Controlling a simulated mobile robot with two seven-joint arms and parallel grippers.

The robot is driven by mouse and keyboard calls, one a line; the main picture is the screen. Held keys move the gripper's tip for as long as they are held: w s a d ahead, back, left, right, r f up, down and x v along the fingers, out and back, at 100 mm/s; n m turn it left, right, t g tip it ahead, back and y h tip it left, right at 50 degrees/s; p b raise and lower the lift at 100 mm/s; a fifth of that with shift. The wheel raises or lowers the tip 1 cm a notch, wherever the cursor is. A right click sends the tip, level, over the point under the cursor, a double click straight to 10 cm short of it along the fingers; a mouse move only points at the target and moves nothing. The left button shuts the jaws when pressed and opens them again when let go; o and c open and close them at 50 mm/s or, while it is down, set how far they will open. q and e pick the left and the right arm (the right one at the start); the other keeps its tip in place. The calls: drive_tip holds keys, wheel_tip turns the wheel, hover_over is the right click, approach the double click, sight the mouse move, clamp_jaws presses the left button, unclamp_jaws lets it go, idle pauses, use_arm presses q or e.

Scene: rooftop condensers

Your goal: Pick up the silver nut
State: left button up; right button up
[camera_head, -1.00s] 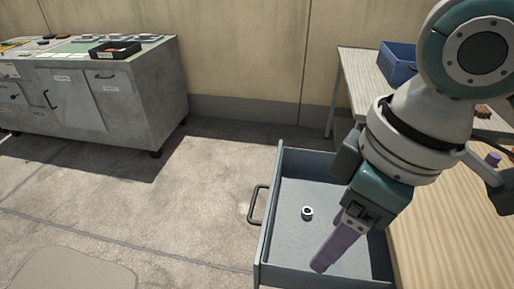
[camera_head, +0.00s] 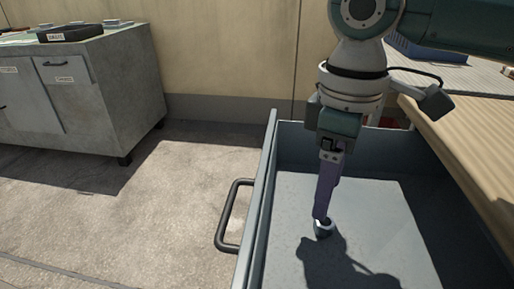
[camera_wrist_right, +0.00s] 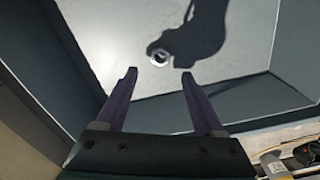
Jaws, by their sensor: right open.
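The silver nut (camera_head: 324,230) lies on the floor of the open grey drawer (camera_head: 264,205), partly covered by my fingertips in the head view. In the right wrist view the nut (camera_wrist_right: 160,58) shows as a small ring just beyond the fingertips, about midway between them. My right gripper (camera_head: 321,215) points down into the drawer with its purple fingers. In the right wrist view the fingers (camera_wrist_right: 159,73) are apart with nothing between them. Whether the tips touch the drawer floor cannot be told. My left gripper is not in view.
The drawer walls surround my right gripper, and a dark handle (camera_head: 231,215) sticks out on the left. A wooden worktop (camera_head: 470,135) is at the right, with a blue bin (camera_head: 425,50) behind. A grey cabinet (camera_head: 105,90) stands at the left, with bare floor between.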

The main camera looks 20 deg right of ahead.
sight(324, 226)
wheel_tip(324, 226, down, 6)
drive_tip(key=b, duration=0.3)
drive_tip(key=shift+r, duration=0.15)
clamp_jaws()
idle(0.4)
